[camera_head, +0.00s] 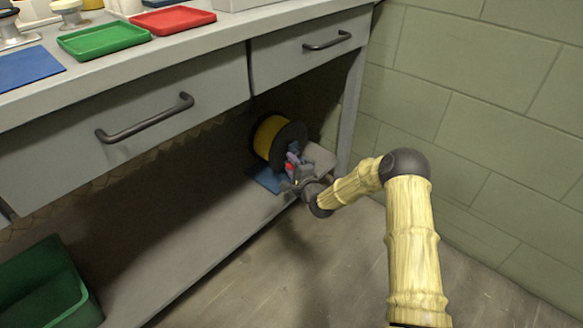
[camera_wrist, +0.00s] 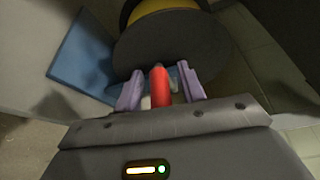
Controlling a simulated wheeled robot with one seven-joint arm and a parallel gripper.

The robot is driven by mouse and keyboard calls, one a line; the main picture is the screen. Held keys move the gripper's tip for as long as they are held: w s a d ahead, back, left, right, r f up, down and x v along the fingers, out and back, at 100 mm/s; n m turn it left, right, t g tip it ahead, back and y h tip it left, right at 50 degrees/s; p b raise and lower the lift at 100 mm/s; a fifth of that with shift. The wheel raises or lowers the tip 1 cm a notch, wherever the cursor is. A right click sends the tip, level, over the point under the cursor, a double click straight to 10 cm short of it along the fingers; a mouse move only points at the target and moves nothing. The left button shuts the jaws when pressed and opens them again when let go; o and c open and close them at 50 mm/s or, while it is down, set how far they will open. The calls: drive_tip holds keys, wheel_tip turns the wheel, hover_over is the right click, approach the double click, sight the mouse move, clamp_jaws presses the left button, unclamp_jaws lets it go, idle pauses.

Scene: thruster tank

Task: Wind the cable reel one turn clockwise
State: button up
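The cable reel (camera_head: 268,136) stands on the lower shelf under the drawers, with yellow cable wound between dark discs. In the wrist view its dark near disc (camera_wrist: 172,45) faces me. A red crank handle (camera_wrist: 160,86) sticks out from the reel toward my gripper; its red shows small in the head view (camera_head: 289,167). My gripper (camera_wrist: 158,88) has its two purple fingers on either side of the red handle. Small gaps show between the fingers and the handle, so the fingers look open around it. The reel's lower part is partly hidden by my gripper in the head view.
A blue mat (camera_head: 268,180) lies on the shelf under the reel. The bench leg (camera_head: 350,100) and the block wall (camera_head: 460,80) are close on the right. Drawer handles (camera_head: 145,118) stick out above. A green bin (camera_head: 45,285) sits at lower left. The floor in front is clear.

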clamp_jaws()
drive_tip(key=shift+r+p, duration=0.2)
drive_tip(key=shift+p, duration=0.15)
